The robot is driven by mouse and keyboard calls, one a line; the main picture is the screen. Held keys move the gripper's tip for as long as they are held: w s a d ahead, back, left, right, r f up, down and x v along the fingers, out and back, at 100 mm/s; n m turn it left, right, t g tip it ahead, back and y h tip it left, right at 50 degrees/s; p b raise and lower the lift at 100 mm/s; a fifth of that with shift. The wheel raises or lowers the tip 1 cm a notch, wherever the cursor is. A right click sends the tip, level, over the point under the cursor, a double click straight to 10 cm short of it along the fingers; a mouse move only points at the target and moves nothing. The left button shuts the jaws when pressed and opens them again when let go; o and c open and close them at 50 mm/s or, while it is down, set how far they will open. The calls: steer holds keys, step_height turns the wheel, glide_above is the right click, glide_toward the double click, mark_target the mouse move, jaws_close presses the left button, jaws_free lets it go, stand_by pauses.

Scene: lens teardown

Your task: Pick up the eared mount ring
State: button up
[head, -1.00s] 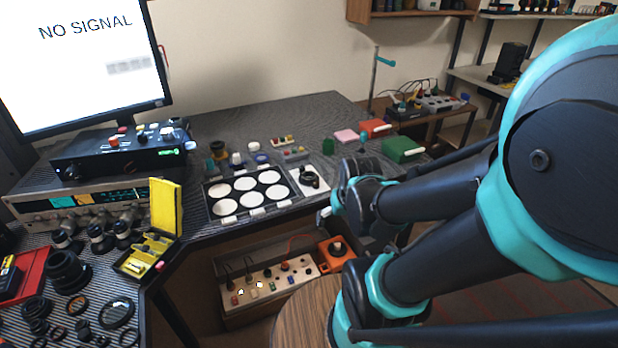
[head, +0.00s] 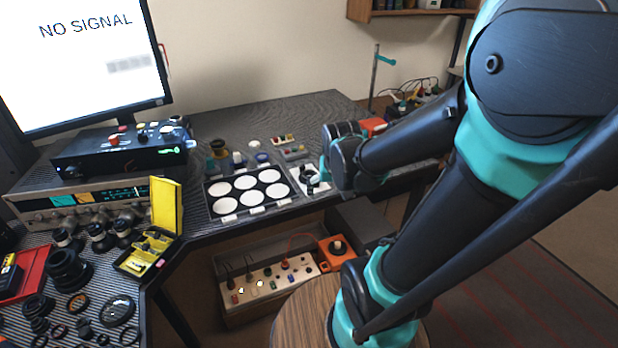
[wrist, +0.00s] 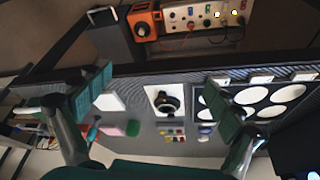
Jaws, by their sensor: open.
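The dark eared mount ring (head: 309,177) appears to be the round black part lying on a white square sheet (wrist: 150,91) on the desk, right of the lens tray. In the wrist view the ring (wrist: 167,101) shows between my two fingers, farther off than they are, with what look like small protrusions on its edge. My gripper (wrist: 160,97) is open, its teal fingers wide apart and empty. In the head view my gripper (head: 323,170) is close to the sheet's right side and partly covers it. The exact height above the ring is hard to tell.
The tray (head: 209,207) with several white discs stands just left of the sheet. Small colored parts (head: 288,140) and jars lie behind it. A control box (head: 270,283) and an orange box (head: 337,250) sit below the desk edge. Black lens parts (head: 68,270) cover the left desk.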

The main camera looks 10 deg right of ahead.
steer(key=w+a+r+m+h, duration=0.1)
steer(key=w+a+r+m, duration=0.15)
steer(key=w, duration=0.55)
steer(key=w+a+r+m, duration=0.1)
steer(key=w+a+r, duration=0.3)
steer(key=w, duration=0.4)
glide_toward(309, 172)
steer(key=shift+s+a+f, duration=0.25)
steer(key=shift+s+f, duration=0.05)
steer(key=shift+s, duration=0.2)
steer(key=shift+s+a+f, duration=0.25)
steer(key=shift+s, duration=0.25)
steer(key=shift+d+x, duration=0.2)
steer(key=shift+x, duration=1.45)
steer(key=shift+d+x, duration=0.15)
steer(key=shift+x, duration=1.5)
steer(key=shift+c, duration=0.4)
steer(key=c, duration=1.3)
steer(key=shift+r, duration=0.1)
